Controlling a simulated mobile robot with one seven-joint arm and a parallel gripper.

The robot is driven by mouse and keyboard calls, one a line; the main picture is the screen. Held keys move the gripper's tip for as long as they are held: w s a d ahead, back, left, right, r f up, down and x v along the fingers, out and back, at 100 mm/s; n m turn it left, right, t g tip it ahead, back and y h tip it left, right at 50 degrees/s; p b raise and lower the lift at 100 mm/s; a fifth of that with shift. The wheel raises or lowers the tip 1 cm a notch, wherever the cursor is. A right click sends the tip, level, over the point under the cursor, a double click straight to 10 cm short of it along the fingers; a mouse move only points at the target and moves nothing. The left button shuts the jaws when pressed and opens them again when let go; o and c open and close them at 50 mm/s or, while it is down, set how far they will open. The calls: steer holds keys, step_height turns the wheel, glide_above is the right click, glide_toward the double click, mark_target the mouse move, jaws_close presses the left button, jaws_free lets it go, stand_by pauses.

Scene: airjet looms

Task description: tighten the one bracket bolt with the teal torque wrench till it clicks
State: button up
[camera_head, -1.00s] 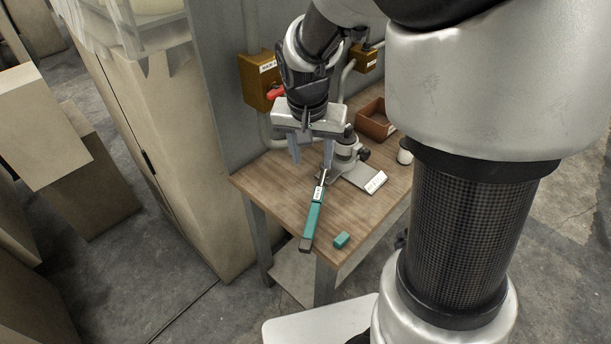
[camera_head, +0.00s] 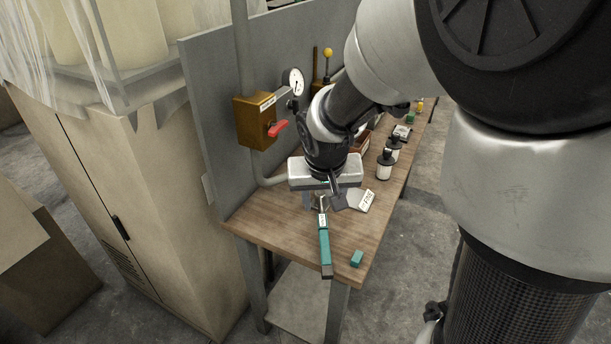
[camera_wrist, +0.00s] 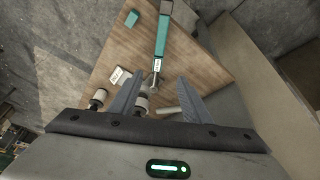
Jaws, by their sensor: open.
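The teal torque wrench (camera_head: 325,247) lies on the wooden bench, its dark handle end at the front edge and its metal head pointing toward the back. It also shows in the wrist view (camera_wrist: 161,40), its head near the gap between my fingers. My gripper (camera_head: 322,207) is open and empty over the head end of the wrench; both fingers show apart in the wrist view (camera_wrist: 161,77). In the wrist view a pale round part (camera_wrist: 142,101) shows partly between the fingers; I cannot tell whether it belongs to the bracket. The bracket bolt cannot be made out.
A small teal block (camera_head: 356,259) and a white label card (camera_head: 367,200) lie right of the wrench. White-and-black containers (camera_head: 385,165) stand farther back. An orange box with a red handle (camera_head: 256,122) is on the grey panel at left. The bench's front right is mostly clear.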

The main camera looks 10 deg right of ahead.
mark_target(323, 229)
steer(key=b+x, duration=0.4)
steer(key=x, duration=1.3)
steer(key=shift+d+f, duration=0.2)
steer(key=shift+f, duration=0.05)
steer(key=shift+r, duration=0.1)
jaws_close()
